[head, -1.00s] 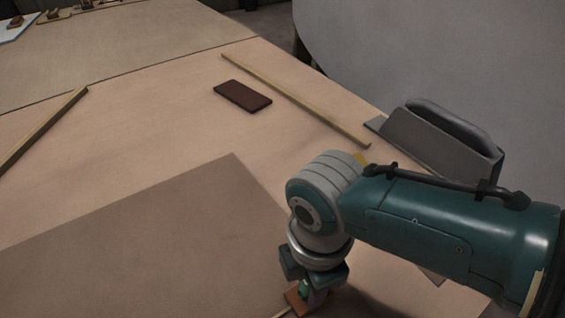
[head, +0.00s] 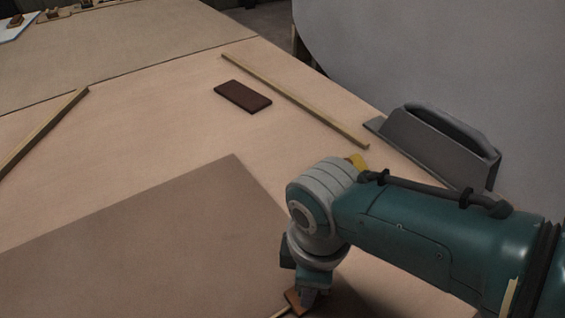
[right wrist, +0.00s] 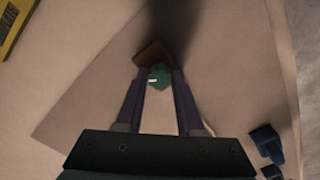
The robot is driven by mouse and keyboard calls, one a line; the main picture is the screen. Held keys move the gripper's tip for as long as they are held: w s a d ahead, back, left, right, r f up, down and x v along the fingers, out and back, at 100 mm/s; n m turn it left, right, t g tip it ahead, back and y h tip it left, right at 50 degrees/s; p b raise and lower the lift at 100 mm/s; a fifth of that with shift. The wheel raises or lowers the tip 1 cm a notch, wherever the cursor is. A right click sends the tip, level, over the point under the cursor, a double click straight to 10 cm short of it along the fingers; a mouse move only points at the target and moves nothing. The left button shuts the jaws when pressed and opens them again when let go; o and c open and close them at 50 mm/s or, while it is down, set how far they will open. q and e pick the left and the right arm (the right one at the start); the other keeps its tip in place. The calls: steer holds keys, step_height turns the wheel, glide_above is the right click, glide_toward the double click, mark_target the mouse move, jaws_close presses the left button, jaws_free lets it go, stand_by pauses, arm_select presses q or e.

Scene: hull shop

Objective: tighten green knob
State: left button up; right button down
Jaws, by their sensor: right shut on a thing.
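My right gripper (head: 305,298) points down at the bottom of the head view, at a small orange-brown block (head: 292,300). In the right wrist view, the right gripper (right wrist: 160,78) has its two fingers on either side of the green knob (right wrist: 159,75) and is shut on it. The knob is at the brown block (right wrist: 152,53), which shows just beyond the fingertips. In the head view the knob is hidden by the gripper. My left gripper is in neither view.
A dark red-brown slab (head: 243,96) and a long wooden strip (head: 295,101) lie farther back. Another strip (head: 45,130) lies at left. A grey handled tool (head: 435,145) stands near the right edge. A brown sheet (head: 150,245) covers the front left; the middle is clear.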

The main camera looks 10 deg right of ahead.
steer(key=c, duration=0.5)
jaws_free()
steer(key=shift+r, duration=0.1)
step_height(320, 180, up, 8)
steer(key=p, duration=0.5)
steer(key=shift+r, duration=0.25)
steer(key=shift+r+p, duration=0.4)
steer(key=shift+r, duration=0.25)
